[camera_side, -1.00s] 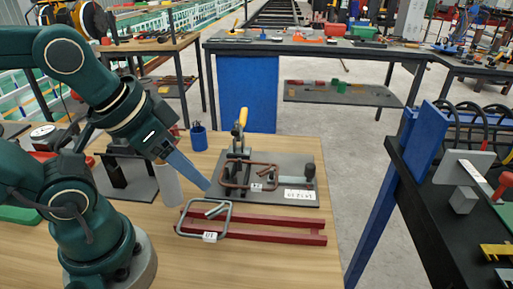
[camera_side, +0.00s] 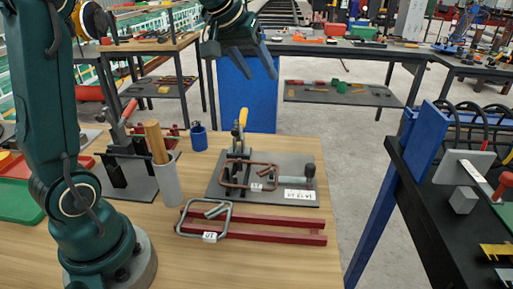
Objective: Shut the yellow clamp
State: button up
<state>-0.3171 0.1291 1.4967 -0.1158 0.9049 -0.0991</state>
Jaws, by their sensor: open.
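The yellow clamp (camera_side: 242,122) stands on a dark grey fixture plate (camera_side: 226,197) on the wooden table, its yellow handle pointing up. A brown rectangular rebar stirrup (camera_side: 276,177) with a small white tag lies at the clamp on the plate. My gripper (camera_side: 257,62) is high above and behind the clamp, its two fingers pointing down and apart. It is empty and touches nothing that I can see. Whether the clamp's arm presses on the stirrup is too small to tell.
A grey stirrup (camera_side: 183,219) lies on red rails (camera_side: 285,231) in front of the plate. A grey cup (camera_side: 168,184) with a wooden handle, a blue cup (camera_side: 198,137) and a red-handled clamp (camera_side: 126,113) stand to the left. A green tray (camera_side: 22,204) is at far left.

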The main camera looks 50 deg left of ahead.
jog(key=w+a+f+n+g, duration=0.1)
jog(key=w+a+f, duration=0.1)
jog(key=a+f, duration=0.15)
jog(key=w+a+f+n, duration=0.1)
jog(key=w+a+f, duration=0.2)
jog(key=a, duration=0.2)
jog(key=n+g, duration=0.1)
jog(key=n, duration=0.1)
send_over(242, 113)
jog(key=s, duration=0.2)
jog(key=f, duration=0.4)
jog(key=d+f, duration=0.1)
jog(key=f, duration=0.1)
jog(key=shift+f, duration=0.1)
jog(key=shift+a+f+y, duration=0.15)
jog(key=shift+f+y, duration=0.15)
jog(key=shift+x, duration=2.1)
grip_shut()
